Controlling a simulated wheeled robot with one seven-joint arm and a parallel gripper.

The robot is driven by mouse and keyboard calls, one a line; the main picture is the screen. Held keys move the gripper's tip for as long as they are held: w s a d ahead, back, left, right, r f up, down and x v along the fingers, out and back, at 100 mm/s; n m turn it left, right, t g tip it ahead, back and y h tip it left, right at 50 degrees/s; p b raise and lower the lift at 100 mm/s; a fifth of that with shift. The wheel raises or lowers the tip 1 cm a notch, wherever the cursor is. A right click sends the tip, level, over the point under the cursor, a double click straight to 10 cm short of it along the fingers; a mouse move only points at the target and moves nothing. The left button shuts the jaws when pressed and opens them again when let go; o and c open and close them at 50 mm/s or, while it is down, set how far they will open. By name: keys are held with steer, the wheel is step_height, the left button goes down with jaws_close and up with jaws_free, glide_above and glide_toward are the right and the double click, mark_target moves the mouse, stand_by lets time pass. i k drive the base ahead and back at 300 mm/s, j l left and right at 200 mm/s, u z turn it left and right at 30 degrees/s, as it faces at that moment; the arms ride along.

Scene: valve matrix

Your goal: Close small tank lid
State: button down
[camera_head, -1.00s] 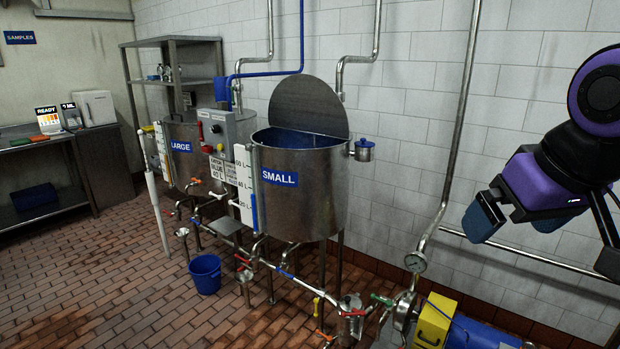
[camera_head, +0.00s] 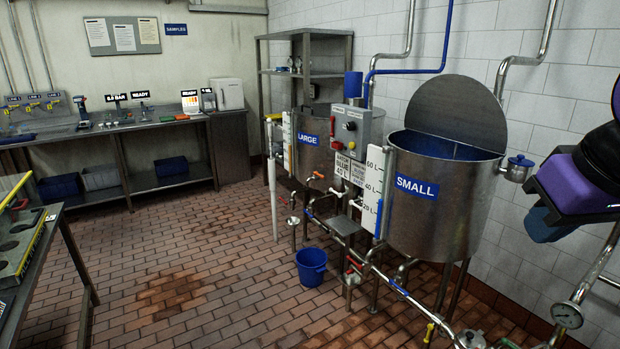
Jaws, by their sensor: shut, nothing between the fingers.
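The small tank (camera_head: 440,215) is a steel cylinder with a blue SMALL label, right of centre. Its round steel lid (camera_head: 458,108) stands upright at the back of the rim, so the tank is open and its blue inside shows. A small pot with a blue top (camera_head: 518,168) is fixed on the tank's right side. My gripper (camera_head: 545,222), purple with blue fingers, is at the right edge, right of the tank and apart from it. It is shut and holds nothing; part of it is cut off by the frame.
The large tank (camera_head: 312,150) stands behind to the left, with a control box (camera_head: 350,130) between the tanks. A blue bucket (camera_head: 311,266) stands on the floor. Pipes and a gauge (camera_head: 567,315) are low right. The brick floor at left centre is clear.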

mark_target(460, 110)
steer(key=i+j+u, duration=0.25)
steer(key=i+u, duration=0.15)
steer(key=i, duration=0.25)
steer(key=i+j+u, duration=0.1)
steer(key=i+u, duration=0.3)
steer(key=i, duration=0.25)
steer(key=i+z, duration=0.45)
steer(key=i, duration=0.2)
steer(key=i+j+z, duration=0.25)
steer(key=i+z, duration=0.2)
steer(key=i, duration=0.2)
